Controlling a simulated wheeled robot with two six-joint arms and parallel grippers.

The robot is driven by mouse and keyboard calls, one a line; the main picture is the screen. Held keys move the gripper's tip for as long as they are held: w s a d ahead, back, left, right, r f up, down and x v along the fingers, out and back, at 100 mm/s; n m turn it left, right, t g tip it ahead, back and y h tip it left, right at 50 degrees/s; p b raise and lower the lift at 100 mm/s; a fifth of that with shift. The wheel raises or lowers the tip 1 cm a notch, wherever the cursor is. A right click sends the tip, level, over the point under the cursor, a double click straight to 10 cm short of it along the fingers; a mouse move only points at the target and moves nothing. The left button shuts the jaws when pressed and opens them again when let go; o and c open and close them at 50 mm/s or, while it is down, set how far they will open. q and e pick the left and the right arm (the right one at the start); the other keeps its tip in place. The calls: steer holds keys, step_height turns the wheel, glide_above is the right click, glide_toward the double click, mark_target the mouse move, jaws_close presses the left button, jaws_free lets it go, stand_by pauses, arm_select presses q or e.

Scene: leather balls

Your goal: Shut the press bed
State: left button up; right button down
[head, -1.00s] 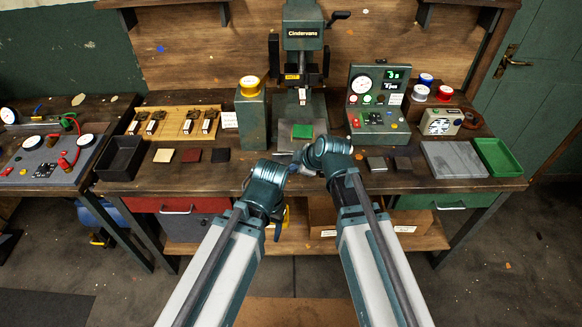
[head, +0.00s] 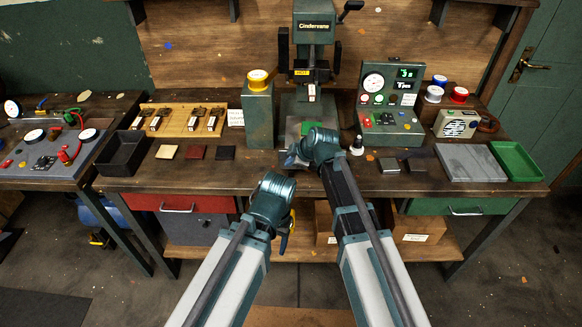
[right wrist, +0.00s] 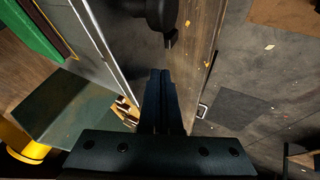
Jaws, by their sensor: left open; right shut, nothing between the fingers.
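The green press (head: 314,25) stands at the middle back of the bench.
A green post with a yellow spool (head: 258,105) stands left of the bed. A small dark-based knob (head: 357,147) and a control box (head: 388,112) are to the right. A black tray (head: 122,155) and several small squares lie left. The bench front is clear between them.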

mark_target(294, 120)
steer(key=w, duration=1.9)
steer(key=shift+w, duration=0.35)
steer(key=shift+w+r, duration=0.1)
steer(key=shift+w, duration=0.15)
arm_select(q)
steer(key=shift+s, duration=0.1)
arm_select(e)
steer(key=shift+w, duration=0.1)
